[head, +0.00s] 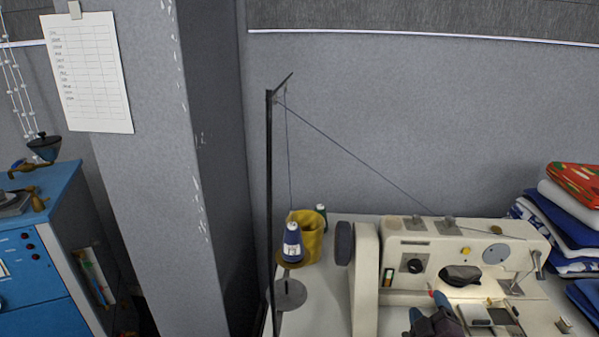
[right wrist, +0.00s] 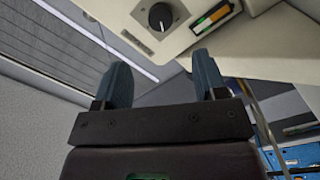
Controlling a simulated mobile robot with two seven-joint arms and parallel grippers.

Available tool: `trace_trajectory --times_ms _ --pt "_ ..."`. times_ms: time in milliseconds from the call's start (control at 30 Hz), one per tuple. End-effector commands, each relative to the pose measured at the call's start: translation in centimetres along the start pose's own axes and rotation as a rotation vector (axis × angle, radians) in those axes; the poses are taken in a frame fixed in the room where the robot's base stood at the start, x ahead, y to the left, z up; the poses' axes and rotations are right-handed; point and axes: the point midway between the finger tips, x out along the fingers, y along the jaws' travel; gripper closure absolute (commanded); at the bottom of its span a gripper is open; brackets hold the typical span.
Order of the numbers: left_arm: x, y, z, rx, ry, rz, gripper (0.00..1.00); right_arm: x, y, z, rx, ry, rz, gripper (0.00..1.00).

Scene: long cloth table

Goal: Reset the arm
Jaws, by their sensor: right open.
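My right gripper (head: 428,305) shows at the bottom edge of the head view, in front of the cream sewing machine (head: 390,246). Its blue fingertips point up toward the machine. In the right wrist view the two fingers of this gripper (right wrist: 162,75) stand apart with nothing between them. The machine's black dial (right wrist: 160,17) and cream body lie beyond the fingertips there. I cannot tell how far the fingertips are from the machine. My left gripper shows in neither view.
A thin black thread stand (head: 270,200) rises left of the machine, its thread running to the machine's top. A blue spool (head: 292,240) and yellow cup (head: 310,245) are beside it. Folded cloths (head: 565,220) are stacked at right. A blue cabinet (head: 35,255) stands far left.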

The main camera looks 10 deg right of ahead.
Motion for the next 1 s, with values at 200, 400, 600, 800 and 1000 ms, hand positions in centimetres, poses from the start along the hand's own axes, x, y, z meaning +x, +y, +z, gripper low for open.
trace_trajectory --times_ms 200,400,600,800,1000 --pt "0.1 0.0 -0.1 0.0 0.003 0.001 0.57 -2.9 0.8 1.9 0.135 -0.179 -0.045 0.35" --pt "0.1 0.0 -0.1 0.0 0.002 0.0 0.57 -7.6 0.6 3.4 0.314 -0.409 -0.155 0.35" --pt "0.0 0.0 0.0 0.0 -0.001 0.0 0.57 -13.5 -0.6 3.5 0.467 -0.63 -0.321 0.35" --pt "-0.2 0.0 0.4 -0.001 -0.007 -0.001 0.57 -18.8 -1.5 2.6 0.553 -0.795 -0.482 0.35" --pt "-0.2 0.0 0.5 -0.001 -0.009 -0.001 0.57 -22.3 -1.9 1.8 0.592 -0.893 -0.593 0.35"
